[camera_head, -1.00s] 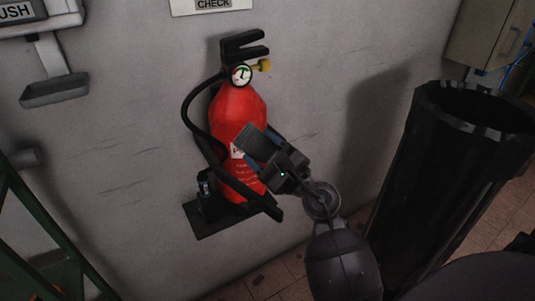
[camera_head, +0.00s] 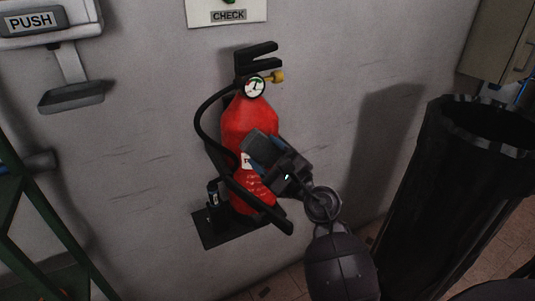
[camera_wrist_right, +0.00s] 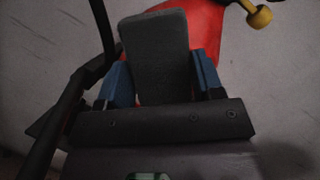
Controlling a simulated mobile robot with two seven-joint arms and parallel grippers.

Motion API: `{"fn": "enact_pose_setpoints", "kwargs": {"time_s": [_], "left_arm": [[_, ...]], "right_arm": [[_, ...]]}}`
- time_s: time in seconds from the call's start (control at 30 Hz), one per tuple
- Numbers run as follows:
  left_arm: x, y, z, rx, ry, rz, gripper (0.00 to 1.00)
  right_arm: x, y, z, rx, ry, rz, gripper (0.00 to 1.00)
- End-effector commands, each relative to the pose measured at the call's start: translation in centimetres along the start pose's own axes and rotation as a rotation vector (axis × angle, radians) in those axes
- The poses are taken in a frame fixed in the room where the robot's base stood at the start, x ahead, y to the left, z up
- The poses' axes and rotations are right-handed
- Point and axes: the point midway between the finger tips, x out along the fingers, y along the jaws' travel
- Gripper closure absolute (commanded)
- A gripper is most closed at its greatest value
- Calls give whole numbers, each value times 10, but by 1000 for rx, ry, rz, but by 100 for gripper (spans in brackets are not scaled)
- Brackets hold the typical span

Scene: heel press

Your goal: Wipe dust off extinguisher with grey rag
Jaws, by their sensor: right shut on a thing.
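The red fire extinguisher (camera_head: 247,122) stands upright on a black wall bracket (camera_head: 228,236). It has a gauge, a black handle and a black hose down its left side. My right gripper (camera_head: 268,154) is in front of the extinguisher's lower right body. It is shut on the grey rag (camera_head: 262,147), a flat dark grey pad. In the right wrist view the rag (camera_wrist_right: 158,55) sits between the blue fingers of the gripper (camera_wrist_right: 160,82), with the red body behind it. I cannot tell whether the rag touches the extinguisher. The rag partly covers the label. My left gripper is not in view.
A tall black bin (camera_head: 445,200) stands at the right, near my right arm. A push-bar device (camera_head: 65,50) is on the wall at upper left. A green frame (camera_head: 35,225) is at lower left. A check sign (camera_head: 228,15) hangs above the extinguisher.

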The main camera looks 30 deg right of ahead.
Motion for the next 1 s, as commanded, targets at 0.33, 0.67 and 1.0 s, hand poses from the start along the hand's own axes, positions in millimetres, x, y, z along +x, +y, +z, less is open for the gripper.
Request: {"fn": "enact_pose_setpoints", "kwargs": {"time_s": [0.33,0.67,1.0], "left_arm": [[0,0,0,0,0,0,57],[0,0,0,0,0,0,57],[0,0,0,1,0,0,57]], "right_arm": [[4,0,-2,0,-1,0,58],[9,0,-3,0,-1,0,58],[14,0,-6,0,0,0,58]]}}
